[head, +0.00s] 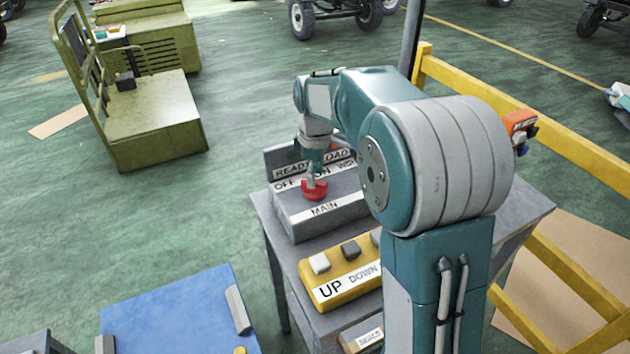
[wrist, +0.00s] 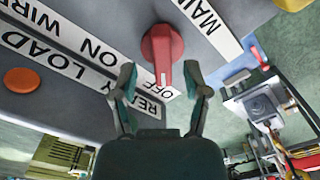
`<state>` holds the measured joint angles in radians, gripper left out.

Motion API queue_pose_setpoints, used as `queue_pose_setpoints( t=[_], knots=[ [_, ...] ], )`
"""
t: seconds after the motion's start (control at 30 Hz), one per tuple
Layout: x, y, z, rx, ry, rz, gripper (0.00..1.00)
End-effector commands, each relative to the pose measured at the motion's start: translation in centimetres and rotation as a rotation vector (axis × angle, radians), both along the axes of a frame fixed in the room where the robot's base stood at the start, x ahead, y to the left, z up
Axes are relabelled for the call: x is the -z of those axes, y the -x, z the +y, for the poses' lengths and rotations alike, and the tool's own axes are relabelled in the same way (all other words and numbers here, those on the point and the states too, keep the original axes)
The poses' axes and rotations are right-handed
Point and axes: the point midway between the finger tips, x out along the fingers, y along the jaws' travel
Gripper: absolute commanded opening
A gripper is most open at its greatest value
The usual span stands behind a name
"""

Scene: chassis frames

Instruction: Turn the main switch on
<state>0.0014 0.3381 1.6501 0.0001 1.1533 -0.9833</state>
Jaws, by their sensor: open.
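The main switch is a red rotary knob (head: 315,189) on a grey box (head: 318,220) labelled MAIN, OFF and ON. It also shows in the wrist view (wrist: 161,45), its narrow handle pointing at the word OFF. My gripper (head: 312,172) is over the box at the knob and hides part of it in the head view. In the wrist view my gripper (wrist: 160,78) is open, one finger on each side of the handle's end. Whether either finger touches the handle cannot be told.
The box stands on a grey table (head: 262,215). A yellow UP/DOWN button box (head: 345,289) is in front of it. An orange round button (wrist: 22,80) shows in the wrist view. A yellow rail (head: 555,140) runs on the right. Green floor lies open to the left.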

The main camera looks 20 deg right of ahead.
Motion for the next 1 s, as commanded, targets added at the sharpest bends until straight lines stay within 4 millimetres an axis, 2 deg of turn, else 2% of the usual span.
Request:
queue_pose_setpoints(
  t=[0.03, 0.2, 0.47, 0.5, 0.57, 0.6, 0.63, 1.0],
  knots=[
    [0.8, 0.1, 0.0, 0.0, 0.0, 0.004, 0.6],
    [2.1, 0.0, 0.0, 0.0, 0.0, 0.001, 0.6],
    [2.3, 0.0, 0.0, 0.0, 0.001, -0.001, 0.6],
    [2.3, 0.0, 0.0, 0.0, 0.001, -0.001, 0.56],
    [2.3, 0.0, 0.0, 0.0, 0.0, 0.0, 0.29],
    [2.3, 0.0, 0.0, 0.0, 0.0, 0.0, 0.11],
    [2.3, 0.0, 0.0, 0.0, 0.0, 0.0, 0.0],
    [2.4, 0.0, 0.0, 0.015, 0.001, 0.001, 0.0]
  ],
)
